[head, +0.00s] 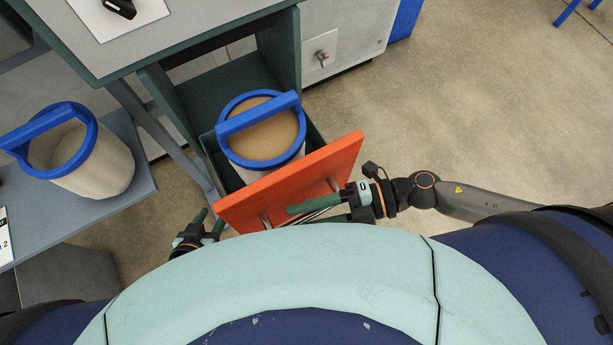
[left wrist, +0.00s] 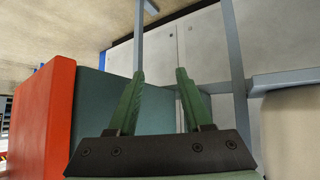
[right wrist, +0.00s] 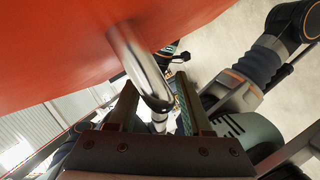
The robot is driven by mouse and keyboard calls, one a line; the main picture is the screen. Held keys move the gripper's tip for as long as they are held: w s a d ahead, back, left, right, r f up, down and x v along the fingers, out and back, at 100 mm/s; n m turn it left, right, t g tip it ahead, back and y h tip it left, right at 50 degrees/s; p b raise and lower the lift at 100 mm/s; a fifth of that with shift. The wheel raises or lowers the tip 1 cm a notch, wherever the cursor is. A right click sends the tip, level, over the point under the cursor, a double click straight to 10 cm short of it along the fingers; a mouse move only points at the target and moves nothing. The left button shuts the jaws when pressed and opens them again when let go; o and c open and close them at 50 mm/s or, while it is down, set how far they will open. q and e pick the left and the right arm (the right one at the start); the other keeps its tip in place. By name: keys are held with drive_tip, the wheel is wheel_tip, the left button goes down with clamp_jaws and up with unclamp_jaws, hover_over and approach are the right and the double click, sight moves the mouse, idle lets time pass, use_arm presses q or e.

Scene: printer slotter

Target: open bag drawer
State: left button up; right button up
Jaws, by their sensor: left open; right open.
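The bag drawer has an orange-red front (head: 335,162) and stands pulled out from the dark green cabinet (head: 285,50). A beige bag-like bin with a blue rim and handle (head: 258,112) sits inside it. A metal bar handle (right wrist: 140,60) runs along the drawer front. My right gripper (head: 300,212) is at the handle; in the right wrist view its open fingers (right wrist: 155,105) lie on either side of the bar. My left gripper (head: 210,220) is open and empty beside the drawer's left side; its fingers also show in the left wrist view (left wrist: 160,95).
A second blue-rimmed bin (head: 95,165) stands on a grey shelf (head: 140,190) at the left. A desk top (head: 190,30) with a white sheet lies above the drawer. The concrete floor (head: 480,110) is clear at the right.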

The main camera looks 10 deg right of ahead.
drive_tip(key=shift+d, duration=0.55)
drive_tip(key=b+v, duration=0.1)
drive_tip(key=v, duration=1)
drive_tip(key=shift+d+r, duration=0.15)
drive_tip(key=shift+r, duration=0.05)
drive_tip(key=shift+s, duration=0.15)
